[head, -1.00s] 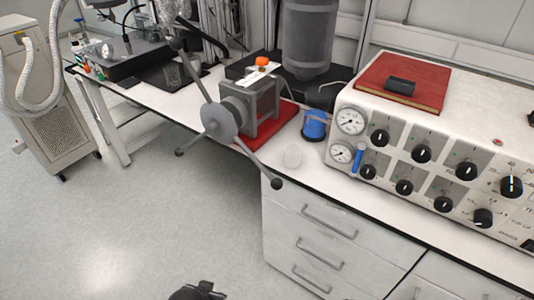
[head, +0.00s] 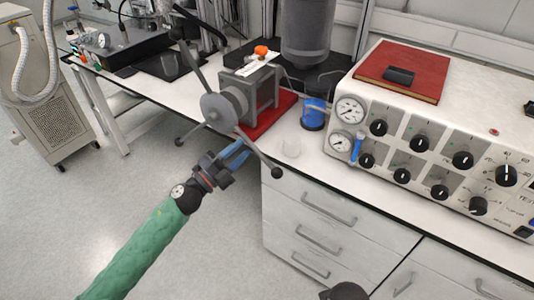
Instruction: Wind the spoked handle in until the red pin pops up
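The spoked handle (head: 219,112) has a grey hub and long dark spokes with ball ends. It sits on the front of a grey block-shaped device (head: 262,92) at the bench edge. One spoke points up left, one down left, one down right to a black knob (head: 277,172). An orange-red cap (head: 261,50) shows on top of the device; I cannot tell if it is the red pin. My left gripper (head: 239,154), with blue fingers apart, is close to the lower-right spoke; contact is unclear.
The device stands on a red base (head: 270,117). A white control panel (head: 440,150) fills the right side. Drawers (head: 320,225) are below.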

